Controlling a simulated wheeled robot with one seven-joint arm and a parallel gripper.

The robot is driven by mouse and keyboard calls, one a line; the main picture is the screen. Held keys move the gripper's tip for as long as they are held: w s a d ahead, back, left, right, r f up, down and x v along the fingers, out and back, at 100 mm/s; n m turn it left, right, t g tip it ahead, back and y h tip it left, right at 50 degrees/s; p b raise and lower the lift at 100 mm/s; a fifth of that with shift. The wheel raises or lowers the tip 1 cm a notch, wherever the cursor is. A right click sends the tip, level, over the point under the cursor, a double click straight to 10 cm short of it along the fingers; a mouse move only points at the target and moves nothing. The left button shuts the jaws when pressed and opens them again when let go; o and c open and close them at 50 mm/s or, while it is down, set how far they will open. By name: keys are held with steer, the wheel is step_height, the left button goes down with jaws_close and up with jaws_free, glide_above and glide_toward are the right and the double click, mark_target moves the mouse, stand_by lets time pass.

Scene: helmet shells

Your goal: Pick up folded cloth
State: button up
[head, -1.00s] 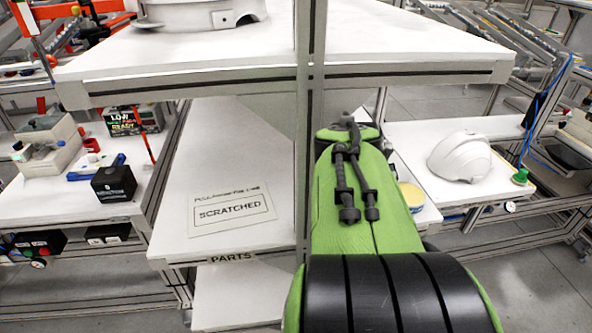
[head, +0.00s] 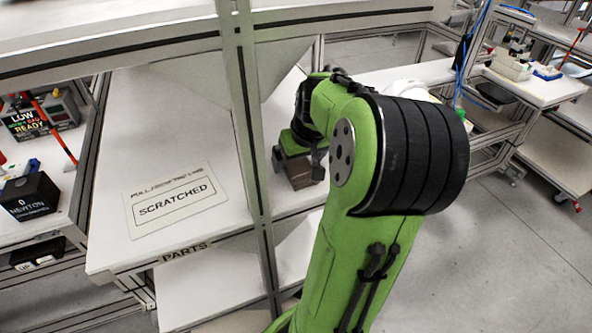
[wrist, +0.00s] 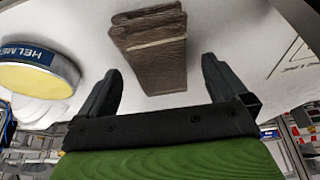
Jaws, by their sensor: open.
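The folded cloth (wrist: 152,45) is a brown, layered bundle on the white shelf surface. In the wrist view it lies just beyond the fingertips, roughly in line with the gap between them. My gripper (wrist: 160,72) is open and empty, with its two dark fingers apart. In the head view the cloth (head: 301,174) shows partly below my gripper (head: 298,163), on the shelf behind the upright post. My green arm hides part of the area around it. I cannot tell the exact height of the fingers above the shelf.
A round yellow-topped tin with a blue label (wrist: 38,62) stands left of the cloth in the wrist view. A grey upright post (head: 250,130) stands close to my arm. A card marked SCRATCHED (head: 176,200) lies on the shelf at left, with bare surface around it.

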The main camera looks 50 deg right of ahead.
steer(key=shift+x, duration=1.1)
steer(key=shift+s, duration=0.1)
steer(key=c, duration=1.1)
steer(key=shift+o, duration=0.2)
steer(key=v, duration=0.1)
steer(key=p+v, duration=0.2)
steer(key=v, duration=0.1)
steer(key=shift+w+d+r, duration=0.2)
steer(key=shift+w+d, duration=0.1)
steer(key=shift+w, duration=0.05)
steer(key=s+a+p, duration=0.2)
steer(key=s+a, duration=0.7)
steer(key=s, duration=0.5)
steer(key=shift+s+a+f+p, duration=0.2)
steer(key=shift+s+f+p, duration=0.05)
steer(key=shift+s+p, duration=0.1)
steer(key=o, duration=0.4)
steer(key=shift+c, duration=1.4)
